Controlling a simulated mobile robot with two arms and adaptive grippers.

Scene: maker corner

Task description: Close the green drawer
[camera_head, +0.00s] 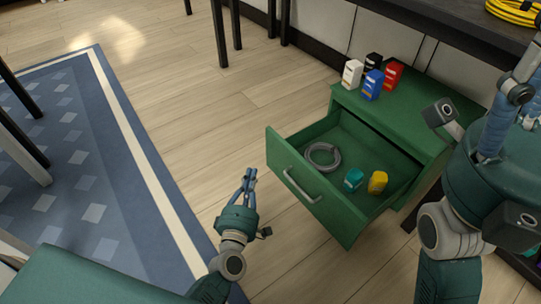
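The green drawer (315,207) is pulled well out of a green cabinet (423,125), with a grey bar handle (302,187) on its front. Inside lie a grey coiled ring (322,157), a teal container (353,180) and a yellow one (377,182). My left gripper (250,172) is left of the drawer front, apart from the handle, its fingers close together with nothing seen between them. My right gripper (512,95) is large at the right edge, over the cabinet's right side; its fingertips are not clear.
White, black, blue and red small containers (372,84) stand on the cabinet top. A dark bench (460,28) with a yellow coil (513,10) runs behind. A blue rug (75,165) lies left. Wood floor (225,120) is clear between rug and drawer.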

